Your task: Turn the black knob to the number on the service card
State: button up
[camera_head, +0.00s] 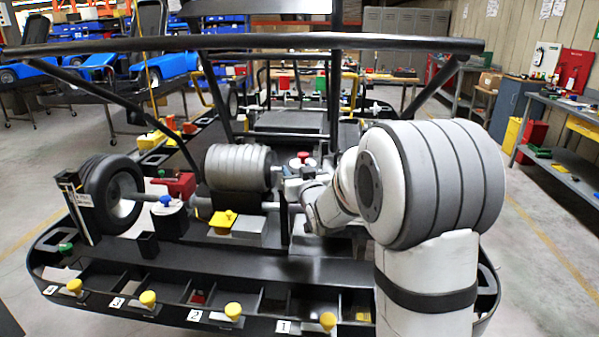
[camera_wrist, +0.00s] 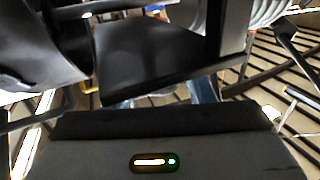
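I cannot pick out the black knob with certainty in either view. A small pale card (camera_head: 85,200) is on the black upright at the left of the kart, too small to read; I cannot tell whether it is the service card. My arm reaches in from the right over the kart's middle. In the wrist view, the dark housing of my gripper (camera_wrist: 160,150), with a lit orange and green indicator, fills the bottom. Its fingers cannot be made out, and no held object is seen. A dark flat plate or box (camera_wrist: 150,52) lies beyond it.
Yellow knobs (camera_head: 148,298) with number tags line the front rail. A blue-topped knob (camera_head: 166,200), a yellow part (camera_head: 224,220), a ribbed grey cylinder (camera_head: 238,167) and a red button (camera_head: 303,155) crowd the kart. A black bar (camera_head: 250,42) crosses above. A workbench (camera_head: 570,160) stands right, beyond open floor.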

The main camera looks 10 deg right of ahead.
jog(key=c, duration=0.8)
